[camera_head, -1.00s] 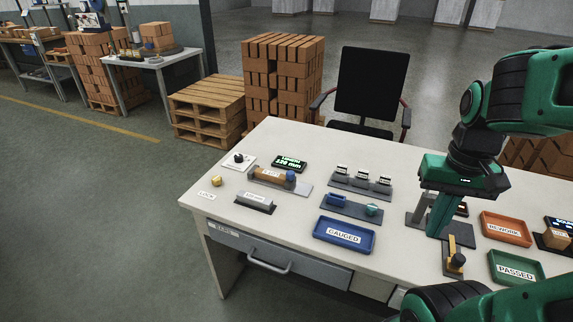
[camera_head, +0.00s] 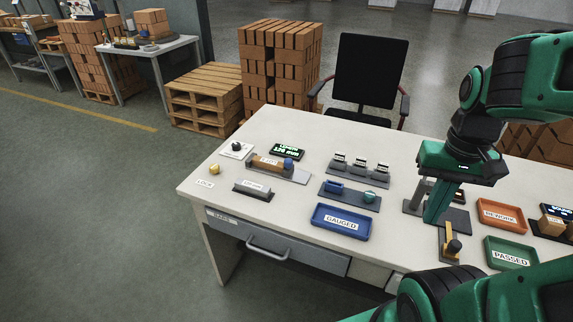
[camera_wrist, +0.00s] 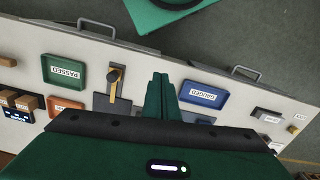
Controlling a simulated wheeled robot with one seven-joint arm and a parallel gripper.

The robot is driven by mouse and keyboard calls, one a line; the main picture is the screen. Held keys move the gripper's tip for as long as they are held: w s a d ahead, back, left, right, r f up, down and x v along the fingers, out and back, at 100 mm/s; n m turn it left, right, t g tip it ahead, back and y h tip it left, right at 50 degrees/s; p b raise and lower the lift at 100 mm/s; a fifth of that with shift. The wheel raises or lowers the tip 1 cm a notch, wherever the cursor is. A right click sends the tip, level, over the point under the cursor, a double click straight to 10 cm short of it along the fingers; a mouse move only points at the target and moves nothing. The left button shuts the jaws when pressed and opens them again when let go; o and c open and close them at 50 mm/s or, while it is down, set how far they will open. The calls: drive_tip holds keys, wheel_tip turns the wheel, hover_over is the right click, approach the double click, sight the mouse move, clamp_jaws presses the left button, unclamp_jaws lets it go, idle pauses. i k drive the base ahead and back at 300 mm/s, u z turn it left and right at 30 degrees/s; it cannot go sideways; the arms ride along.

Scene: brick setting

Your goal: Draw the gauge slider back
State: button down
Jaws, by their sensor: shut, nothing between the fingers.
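The gauge stands at the left end of the white table: a grey rail (camera_head: 298,177) holding an orange-brown brick (camera_head: 266,162), with a blue knob (camera_head: 288,164) at the brick's right end. The knob appears to be the slider's. A black display with green text (camera_head: 288,152) stands behind it. My gripper (camera_head: 430,220) points down over the table's right half, well to the right of the gauge, with its fingers together and empty. The closed fingers also show in the wrist view (camera_wrist: 161,80), where I cannot make out the slider clearly.
A blue GAUGED tray (camera_head: 341,222) and a plate with a blue block and teal knob (camera_head: 350,194) lie between my gripper and the gauge. A yellow-and-black lever fixture (camera_head: 450,244), an orange tray (camera_head: 502,215) and a green PASSED tray (camera_head: 511,254) are near my gripper.

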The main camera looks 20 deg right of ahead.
sight(288, 164)
drive_tip(key=k, duration=0.65)
drive_tip(key=u, duration=0.5)
drive_tip(key=i, duration=1.05)
drive_tip(key=z, duration=0.3)
